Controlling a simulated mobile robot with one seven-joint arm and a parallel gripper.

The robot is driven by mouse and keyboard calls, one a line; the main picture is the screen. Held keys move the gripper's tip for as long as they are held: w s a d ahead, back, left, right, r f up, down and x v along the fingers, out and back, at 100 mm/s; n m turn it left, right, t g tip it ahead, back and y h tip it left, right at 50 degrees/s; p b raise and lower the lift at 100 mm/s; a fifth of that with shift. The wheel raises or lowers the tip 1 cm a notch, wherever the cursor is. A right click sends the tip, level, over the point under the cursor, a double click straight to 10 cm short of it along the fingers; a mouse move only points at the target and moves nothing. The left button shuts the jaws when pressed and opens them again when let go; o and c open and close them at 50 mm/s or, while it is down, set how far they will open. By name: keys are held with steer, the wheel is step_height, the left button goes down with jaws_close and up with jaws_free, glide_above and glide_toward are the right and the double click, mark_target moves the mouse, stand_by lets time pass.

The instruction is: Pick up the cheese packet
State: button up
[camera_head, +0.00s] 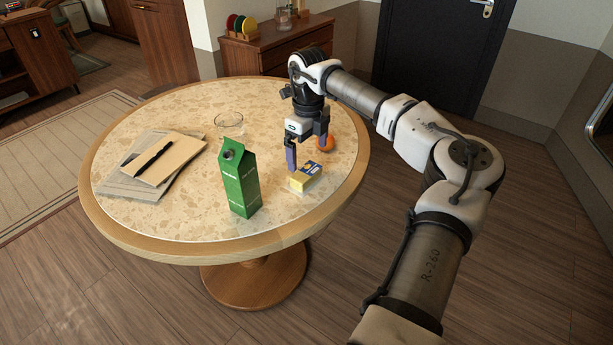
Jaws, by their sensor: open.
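A small yellow packet with a blue and white label (305,177), which looks like the cheese packet, lies on the round table (180,232), right of the green carton. My gripper (305,158) points down over the table, just above and behind the packet in the picture. It is open, with nothing seen between its fingers. One finger shows at the left, close to the packet's upper left side. I cannot tell whether it touches. The other finger is seen less clearly on the right.
A green carton (241,183) stands upright left of the packet. An orange round fruit (325,144) lies behind my gripper. A clear glass bowl (229,122) is farther back. Papers (133,187) with a dark pen (150,158) lie at the left. The table's front left is clear.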

mark_target(306, 171)
steer(key=shift+a+f+p, duration=0.15)
steer(key=shift+f+p, duration=0.15)
steer(key=shift+f, duration=1.25)
steer(key=shift+a+f+p, duration=0.1)
steer(key=shift+f+p, duration=0.15)
steer(key=shift+f, duration=1.25)
steer(key=c, duration=0.8)
steer(key=shift+r, duration=0.1)
steer(key=shift+c, duration=0.6)
